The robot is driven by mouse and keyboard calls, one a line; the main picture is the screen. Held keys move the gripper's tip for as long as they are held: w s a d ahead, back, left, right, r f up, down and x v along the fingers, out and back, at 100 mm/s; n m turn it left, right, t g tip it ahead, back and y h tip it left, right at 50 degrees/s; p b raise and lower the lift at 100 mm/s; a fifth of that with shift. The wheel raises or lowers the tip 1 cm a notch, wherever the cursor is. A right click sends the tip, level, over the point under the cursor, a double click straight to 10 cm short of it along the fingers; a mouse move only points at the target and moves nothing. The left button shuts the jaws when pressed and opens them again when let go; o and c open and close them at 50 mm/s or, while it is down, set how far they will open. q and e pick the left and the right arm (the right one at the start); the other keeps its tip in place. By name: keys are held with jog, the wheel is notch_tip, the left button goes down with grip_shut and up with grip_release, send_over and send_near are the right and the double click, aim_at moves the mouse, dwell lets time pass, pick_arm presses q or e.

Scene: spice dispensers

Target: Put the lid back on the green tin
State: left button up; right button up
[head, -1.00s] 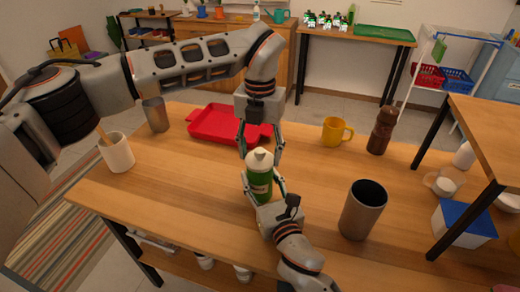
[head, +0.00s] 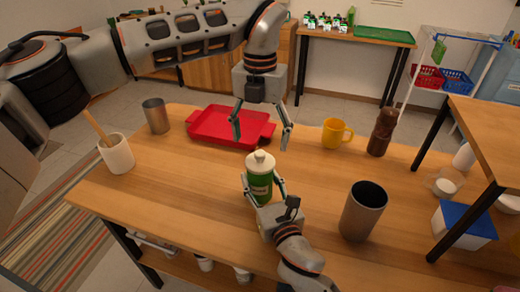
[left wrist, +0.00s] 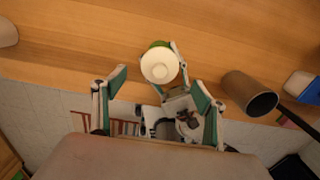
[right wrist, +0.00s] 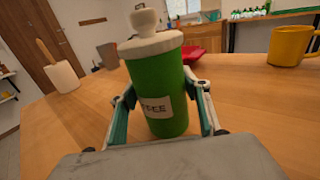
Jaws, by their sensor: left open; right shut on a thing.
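The green tin (head: 260,186) stands upright on the wooden table, with a label reading partly "FEE" in the right wrist view (right wrist: 155,98). The cream lid (head: 260,161) with a round knob sits on top of the tin; it also shows in the right wrist view (right wrist: 150,42) and from above in the left wrist view (left wrist: 160,65). My right gripper (head: 264,190) is shut on the tin's sides. My left gripper (head: 261,138) is open and empty, above and behind the lid, with its fingers apart and touching nothing.
A red tray (head: 222,130) lies behind the tin. A yellow mug (head: 334,134), a brown pepper mill (head: 382,132) and a dark grey cup (head: 363,212) stand to the right. A white crock (head: 117,154) and a metal cup (head: 156,116) stand left. Table around the tin is clear.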

pick_arm(q)
notch_tip(320, 180, up, 6)
jog(key=shift+r, duration=0.2)
pick_arm(e)
jog(key=o, duration=1.7)
jog(key=shift+c, duration=0.2)
jog(key=v, duration=1.2)
